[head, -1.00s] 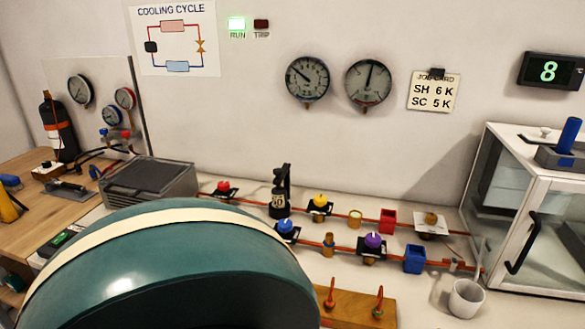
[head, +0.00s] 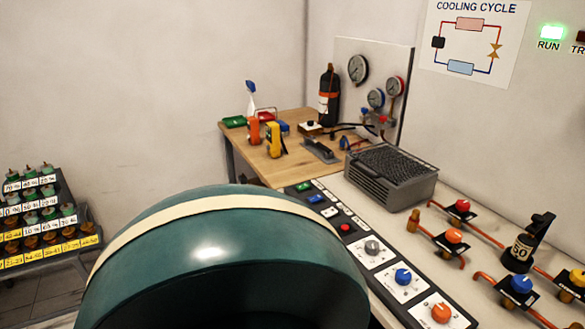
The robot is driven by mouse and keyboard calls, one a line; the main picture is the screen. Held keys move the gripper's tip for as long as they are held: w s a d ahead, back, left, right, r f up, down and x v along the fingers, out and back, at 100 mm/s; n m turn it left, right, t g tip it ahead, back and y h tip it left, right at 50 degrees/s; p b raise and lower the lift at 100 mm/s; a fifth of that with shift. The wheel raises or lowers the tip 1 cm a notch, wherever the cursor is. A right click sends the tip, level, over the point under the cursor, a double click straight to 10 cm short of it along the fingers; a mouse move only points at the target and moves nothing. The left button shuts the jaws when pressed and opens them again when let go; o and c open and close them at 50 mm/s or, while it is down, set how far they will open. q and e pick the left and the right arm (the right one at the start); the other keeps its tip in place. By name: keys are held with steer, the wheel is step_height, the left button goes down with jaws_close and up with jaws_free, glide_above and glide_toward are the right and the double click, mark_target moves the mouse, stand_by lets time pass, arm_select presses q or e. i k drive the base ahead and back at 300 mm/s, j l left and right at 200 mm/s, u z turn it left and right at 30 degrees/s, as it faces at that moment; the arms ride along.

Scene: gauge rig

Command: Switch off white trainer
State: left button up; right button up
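The white trainer (head: 455,205) is a white bench top with red pipe runs and coloured valves at the right of the head view. A dark control strip (head: 333,216) runs along its near left edge. The strip carries a green rocker (head: 304,187), a blue rocker (head: 316,198), small white switches, a red button (head: 346,227), and grey (head: 372,247), blue (head: 403,276) and orange (head: 441,313) knobs on white plates. The RUN lamp (head: 551,32) on the wall glows green. Neither gripper is in view. A large teal rounded part of my body hides the lower middle.
A grey finned unit (head: 390,180) sits on the bench's far left. A wooden table (head: 245,147) with a black cylinder (head: 329,98), gauges and tools stands behind. A stepped rack (head: 50,262) of labelled bottles stands at the far left. The wall between is bare.

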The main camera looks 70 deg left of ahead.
mark_target(332, 211)
steer(key=u, duration=1.9)
steer(key=j+z, duration=0.2)
steer(key=j, duration=0.85)
